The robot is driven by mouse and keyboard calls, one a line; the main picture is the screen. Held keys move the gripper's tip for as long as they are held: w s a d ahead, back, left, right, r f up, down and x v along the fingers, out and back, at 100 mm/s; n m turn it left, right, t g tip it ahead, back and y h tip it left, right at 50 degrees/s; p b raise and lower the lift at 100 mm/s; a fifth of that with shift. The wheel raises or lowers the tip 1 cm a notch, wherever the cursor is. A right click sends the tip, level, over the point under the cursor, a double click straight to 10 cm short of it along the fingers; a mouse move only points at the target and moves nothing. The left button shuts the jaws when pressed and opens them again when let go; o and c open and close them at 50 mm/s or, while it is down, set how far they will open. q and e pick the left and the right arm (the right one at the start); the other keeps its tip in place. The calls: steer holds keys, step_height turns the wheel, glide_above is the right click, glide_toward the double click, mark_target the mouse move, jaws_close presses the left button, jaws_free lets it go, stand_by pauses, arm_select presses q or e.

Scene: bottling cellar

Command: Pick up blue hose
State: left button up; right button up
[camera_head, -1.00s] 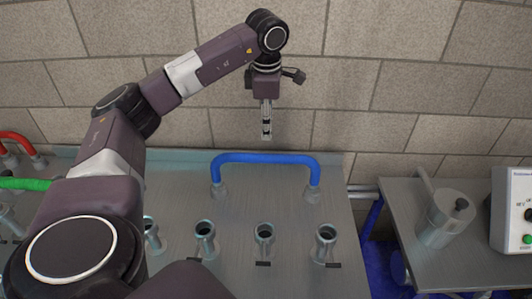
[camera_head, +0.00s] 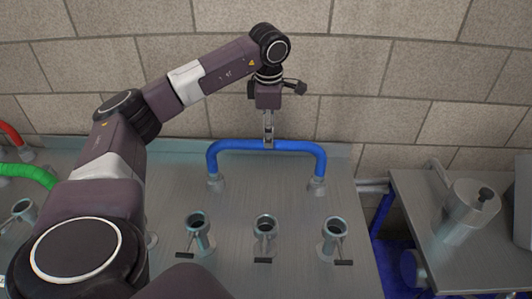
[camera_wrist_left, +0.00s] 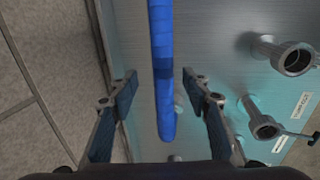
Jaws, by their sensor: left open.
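The blue hose (camera_head: 240,145) is an arch standing on two metal ports at the back of the steel panel. In the left wrist view the blue hose (camera_wrist_left: 162,60) runs down the picture between the two fingers. My left gripper (camera_head: 268,143) points down over the middle of the hose's top. In the left wrist view the left gripper (camera_wrist_left: 158,88) is open, with one finger on each side of the hose and a gap on both sides. My right gripper is not in view.
Several open metal ports, one of them at the front middle (camera_head: 264,228), stand on the steel panel (camera_head: 290,195). A green hose (camera_head: 30,173) and a red hose (camera_head: 12,135) are at the left. A metal canister (camera_head: 468,205) stands on the right side table. A block wall is close behind.

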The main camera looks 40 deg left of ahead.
arm_select(q)
steer(key=f, duration=0.1)
steer(key=f+p, duration=0.1)
steer(key=f, duration=0.2)
steer(key=shift+a+f, duration=0.3)
steer(key=shift+a, duration=0.05)
steer(key=shift+w+f, duration=0.15)
steer(key=shift+f, duration=0.45)
steer(key=c, duration=1.2)
steer(key=shift+r, duration=0.1)
jaws_close()
